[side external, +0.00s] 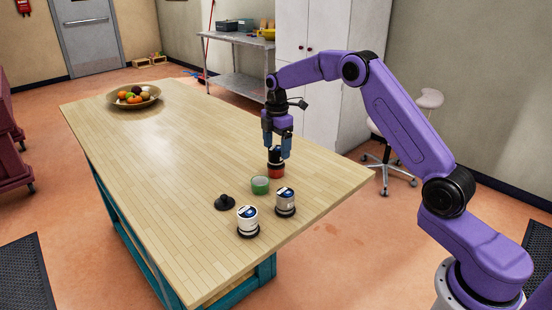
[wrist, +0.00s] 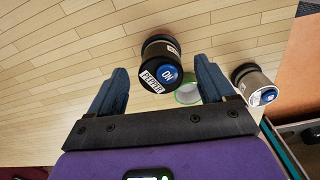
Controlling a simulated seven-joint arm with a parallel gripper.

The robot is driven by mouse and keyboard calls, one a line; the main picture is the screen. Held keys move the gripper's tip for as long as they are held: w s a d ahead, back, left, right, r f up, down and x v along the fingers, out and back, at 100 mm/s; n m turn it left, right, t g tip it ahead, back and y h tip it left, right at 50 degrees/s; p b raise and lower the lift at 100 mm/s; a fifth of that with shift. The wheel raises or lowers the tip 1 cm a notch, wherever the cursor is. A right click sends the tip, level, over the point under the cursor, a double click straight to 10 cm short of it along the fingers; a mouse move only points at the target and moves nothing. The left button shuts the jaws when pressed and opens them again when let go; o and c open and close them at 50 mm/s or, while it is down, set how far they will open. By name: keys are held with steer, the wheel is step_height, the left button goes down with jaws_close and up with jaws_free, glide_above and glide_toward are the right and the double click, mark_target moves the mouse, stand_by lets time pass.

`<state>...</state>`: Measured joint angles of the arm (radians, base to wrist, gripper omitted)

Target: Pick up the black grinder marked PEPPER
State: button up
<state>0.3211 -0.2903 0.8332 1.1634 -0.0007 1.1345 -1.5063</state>
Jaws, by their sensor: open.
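The black grinder marked PEPPER (wrist: 160,66) shows in the wrist view, its lettered label and blue ON disc on the end facing my camera. In the side view the same grinder (side external: 276,167) stands upright on the table, black above with a red lower part. My gripper (side external: 278,153) points down over its top. In the wrist view the open gripper (wrist: 160,68) has one finger on each side of the grinder's top, with visible gaps. I cannot tell how far the fingertips reach down past the top.
A green ring-shaped item (side external: 260,185) sits close by the grinder. Two silver-white canisters with black bases (side external: 285,202) (side external: 247,221) and a small black object (side external: 224,203) stand nearer the front edge. A fruit bowl (side external: 112,100) is far left. The table's middle (side external: 180,140) is clear.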

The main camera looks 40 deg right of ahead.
mark_target(277, 147)
steer(key=shift+f, duration=1.95)
steer(key=shift+r, duration=0.15)
steer(key=c, duration=1.4)
